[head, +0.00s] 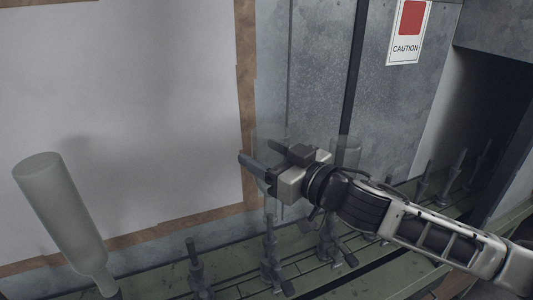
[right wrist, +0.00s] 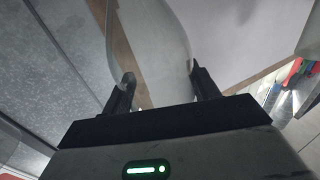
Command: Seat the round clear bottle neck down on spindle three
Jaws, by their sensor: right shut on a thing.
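My right gripper (head: 257,166) is shut on the round clear bottle (right wrist: 158,45), which fills the space between its two fingers (right wrist: 158,88) in the right wrist view. In the head view the bottle is so transparent that only a faint outline shows around the fingers, above the row of spindles. Spindles stand on the green rail below: one at left (head: 196,272), one in the middle (head: 270,258) under the gripper, and one to its right (head: 330,240). Whether the bottle's neck touches a spindle cannot be told. My left gripper is not in view.
A frosted bottle (head: 62,212) stands neck down at the far left. Another clear vessel (head: 346,150) shows faintly behind my right gripper. More spindles (head: 450,182) stand at the right. A pale panel with a brown border (head: 130,110) and a grey wall are behind.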

